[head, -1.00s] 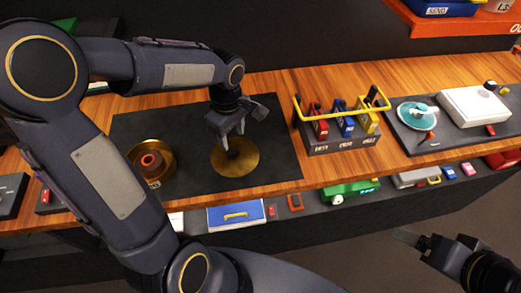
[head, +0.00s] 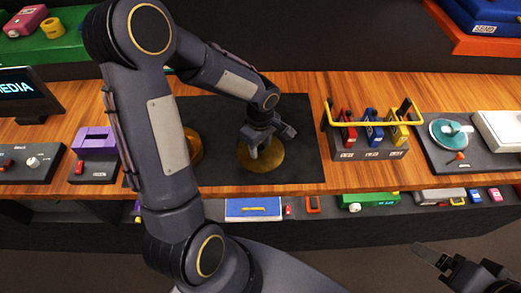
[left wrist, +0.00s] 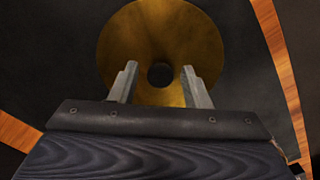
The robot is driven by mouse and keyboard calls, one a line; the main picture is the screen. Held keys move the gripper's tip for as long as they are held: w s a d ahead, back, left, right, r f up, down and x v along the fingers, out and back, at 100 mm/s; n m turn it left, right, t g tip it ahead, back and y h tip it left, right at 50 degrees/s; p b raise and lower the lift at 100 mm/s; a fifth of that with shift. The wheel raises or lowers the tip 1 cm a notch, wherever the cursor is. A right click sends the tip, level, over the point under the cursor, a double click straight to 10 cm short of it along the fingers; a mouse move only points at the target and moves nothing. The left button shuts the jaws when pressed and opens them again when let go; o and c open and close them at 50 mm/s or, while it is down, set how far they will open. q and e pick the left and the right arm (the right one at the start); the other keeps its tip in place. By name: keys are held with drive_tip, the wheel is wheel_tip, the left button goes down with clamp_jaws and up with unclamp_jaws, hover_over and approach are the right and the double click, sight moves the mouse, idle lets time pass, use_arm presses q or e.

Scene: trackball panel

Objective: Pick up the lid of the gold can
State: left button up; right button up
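The gold lid (head: 263,163) is a round disc lying on the dark mat; in the left wrist view the lid (left wrist: 150,30) shows a small dark knob (left wrist: 161,75) at its centre. My left gripper (head: 262,150) is just above the lid, pointing down. In the left wrist view its two fingers (left wrist: 159,68) are apart, one on each side of the knob, with gaps on both sides. The gold can (head: 194,145) is mostly hidden behind my left arm. My right gripper (head: 428,253) is at the lower right, away from the counter; its opening is unclear.
A rack with a yellow bar (head: 375,124) and red, blue and yellow blocks stands right of the mat (head: 300,130). A purple device (head: 95,141) is at the left. Further right is a teal disc device (head: 450,132). A lower shelf holds a blue box (head: 253,209).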

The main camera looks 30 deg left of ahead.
use_arm(q)
drive_tip(key=c, duration=0.8)
drive_tip(key=shift+c, duration=0.2)
drive_tip(key=shift+r, duration=0.1)
